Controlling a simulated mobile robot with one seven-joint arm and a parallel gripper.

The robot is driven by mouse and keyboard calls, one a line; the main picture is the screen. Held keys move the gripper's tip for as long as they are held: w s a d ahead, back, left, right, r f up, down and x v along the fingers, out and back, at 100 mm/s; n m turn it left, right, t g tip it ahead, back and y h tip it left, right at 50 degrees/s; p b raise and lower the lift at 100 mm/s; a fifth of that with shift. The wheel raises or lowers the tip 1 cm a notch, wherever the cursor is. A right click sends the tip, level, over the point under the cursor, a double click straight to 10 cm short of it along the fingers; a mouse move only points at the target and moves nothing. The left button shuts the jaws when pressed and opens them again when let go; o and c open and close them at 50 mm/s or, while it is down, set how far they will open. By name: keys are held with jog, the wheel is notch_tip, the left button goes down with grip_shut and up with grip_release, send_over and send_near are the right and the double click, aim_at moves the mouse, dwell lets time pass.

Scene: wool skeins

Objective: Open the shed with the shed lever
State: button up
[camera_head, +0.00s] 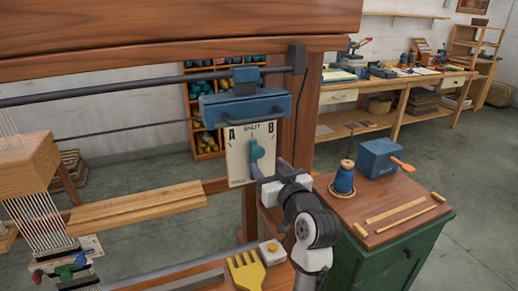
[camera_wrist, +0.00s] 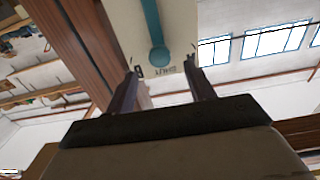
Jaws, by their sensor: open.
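The teal shed lever (camera_head: 256,151) is on a pale panel (camera_head: 237,168) marked A, SHUT and B, on the loom's frame. It stands about upright, its round end below the word SHUT. In the wrist view the gripper (camera_wrist: 164,75) has one finger on each side of the lever's line. I cannot tell whether the fingers touch the lever.
A blue-grey housing (camera_head: 245,108) with a dark handle sits above the panel. A green cabinet (camera_head: 385,250) at right carries a blue thread spool (camera_head: 344,179), a blue box (camera_head: 380,158) and wooden sticks. A yellow comb (camera_head: 245,272) lies on the loom's front beam. Warp threads are at left.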

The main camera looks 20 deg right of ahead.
aim_at(259, 155)
jog(key=w+p, duration=0.2)
jog(key=w, duration=0.6)
jog(key=shift+a, duration=0.1)
jog(key=shift+c, duration=0.3)
grip_shut()
